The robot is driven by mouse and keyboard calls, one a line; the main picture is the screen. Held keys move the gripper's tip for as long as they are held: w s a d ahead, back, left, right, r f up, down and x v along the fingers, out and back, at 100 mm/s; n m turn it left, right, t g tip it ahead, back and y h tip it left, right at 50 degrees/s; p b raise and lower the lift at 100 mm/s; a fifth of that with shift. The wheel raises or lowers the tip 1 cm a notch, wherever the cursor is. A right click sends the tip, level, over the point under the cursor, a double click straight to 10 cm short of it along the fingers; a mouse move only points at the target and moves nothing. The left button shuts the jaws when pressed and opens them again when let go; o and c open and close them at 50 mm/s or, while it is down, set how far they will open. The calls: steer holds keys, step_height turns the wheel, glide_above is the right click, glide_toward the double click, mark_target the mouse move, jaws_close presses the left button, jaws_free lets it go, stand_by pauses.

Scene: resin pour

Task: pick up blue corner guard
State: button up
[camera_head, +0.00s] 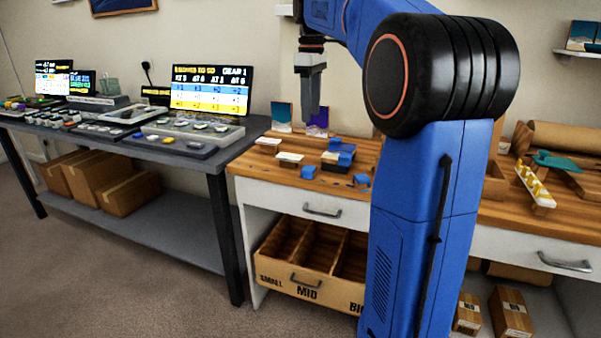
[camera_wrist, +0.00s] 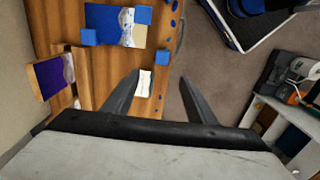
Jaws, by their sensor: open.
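Several small blue corner guards are in view. One (camera_head: 309,172) lies loose near the front edge of the wooden bench, and another (camera_head: 361,179) lies further right. Others sit on a blue-and-white panel (camera_wrist: 112,24), with one at a corner (camera_wrist: 143,14) and one at another corner (camera_wrist: 88,37). A further blue corner guard (camera_wrist: 134,58) lies apart from the panel in the wrist view. My gripper (camera_head: 312,114) hangs above the bench, pointing down. Its fingers are spread and empty in the wrist view (camera_wrist: 158,77), with a small white block (camera_wrist: 145,83) seen beyond the left finger.
Two small pictures lean at the back of the bench, one purple (camera_head: 317,122). A divided wooden bin (camera_head: 306,291) marked SMALL, MID and BIG sits below the drawer. A dark table (camera_head: 212,161) with screens and trays stands left. A white-and-yellow rack (camera_head: 534,186) is on the right.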

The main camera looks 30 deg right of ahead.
glide_above(309, 167)
step_height(309, 167, down, 11)
steer(key=shift+d+f, duration=0.15)
steer(key=shift+f, duration=0.05)
steer(key=shift+s+a+f, duration=0.1)
steer(key=shift+a+f, duration=0.05)
steer(key=shift+f, duration=1.2)
steer(key=shift+a+f, duration=0.1)
steer(key=shift+f, duration=1.25)
steer(key=c, duration=1.1)
